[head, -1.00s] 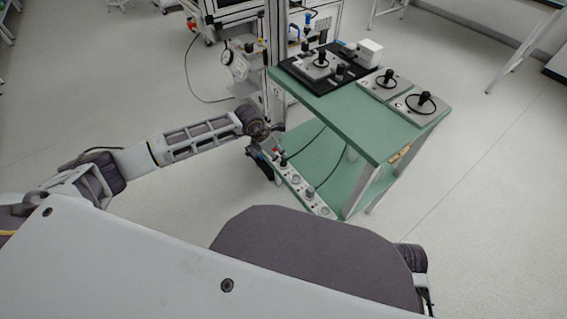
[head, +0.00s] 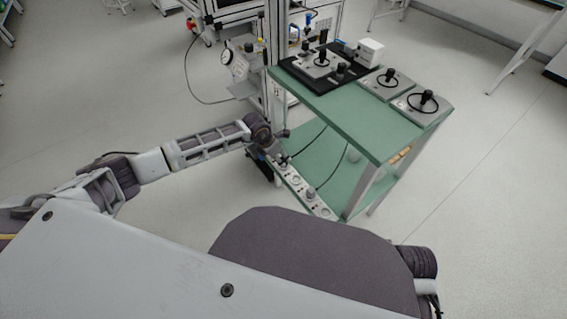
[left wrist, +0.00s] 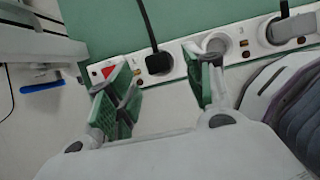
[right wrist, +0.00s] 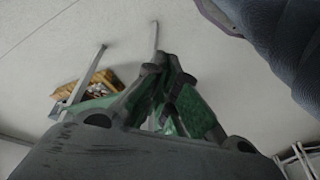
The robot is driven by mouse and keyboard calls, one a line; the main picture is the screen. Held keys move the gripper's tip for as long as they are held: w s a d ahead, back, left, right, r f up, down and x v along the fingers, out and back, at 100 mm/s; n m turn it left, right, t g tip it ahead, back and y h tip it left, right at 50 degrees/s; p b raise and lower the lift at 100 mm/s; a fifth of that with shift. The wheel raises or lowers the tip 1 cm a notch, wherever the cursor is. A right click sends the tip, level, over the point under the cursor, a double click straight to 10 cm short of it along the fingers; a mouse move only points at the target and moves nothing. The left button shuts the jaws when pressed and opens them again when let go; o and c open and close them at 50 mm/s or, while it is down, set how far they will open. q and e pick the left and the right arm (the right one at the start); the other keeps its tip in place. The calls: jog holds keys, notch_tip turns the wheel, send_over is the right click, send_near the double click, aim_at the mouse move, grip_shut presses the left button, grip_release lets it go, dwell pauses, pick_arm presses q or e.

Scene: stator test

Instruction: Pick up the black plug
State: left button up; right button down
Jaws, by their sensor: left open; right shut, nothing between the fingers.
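The black plug (left wrist: 158,63) sits in a socket of the white power strip (left wrist: 178,72) in the left wrist view, with its black cable running up. My left gripper (left wrist: 160,88) is open, its green-padded fingers apart, one to each side of the plug in the picture. The plug does not appear to be touched by either finger. In the head view my left gripper (head: 277,150) is at the strip (head: 318,205) along the green cart's lower edge, and my arm partly hides it. My right gripper (right wrist: 170,100) shows in the right wrist view, shut and empty.
A grey plug (left wrist: 288,27) sits farther right on the strip, near a round socket (left wrist: 216,42). A red switch (left wrist: 106,71) is at its left end. The green cart (head: 350,125) carries devices on top. Open floor (head: 480,200) lies right of the cart.

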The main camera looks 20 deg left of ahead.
aim_at(283, 159)
pick_arm(q)
jog(key=shift+b+x, duration=0.35)
jog(key=shift+x, duration=0.45)
jog(key=shift+w+d+f+b, duration=0.25)
jog(key=shift+w+f+b, duration=0.15)
jog(key=shift+f, duration=0.35)
jog(key=shift+w+f, duration=0.2)
jog(key=shift+f, duration=0.1)
jog(key=shift+w+d+f, duration=0.1)
jog(key=shift+d+f, duration=0.05)
jog(key=shift+f, duration=0.15)
pick_arm(e)
jog(key=shift+w+a+f+t+y, duration=0.1)
jog(key=shift+a+f+t+y, duration=0.15)
jog(key=shift+a, duration=0.2)
pick_arm(q)
jog(key=shift+c, duration=0.4)
jog(key=c, duration=1)
pick_arm(e)
jog(key=shift+w+r, duration=0.1)
pick_arm(q)
jog(key=shift+r, duration=0.1)
jog(key=shift+c, duration=0.2)
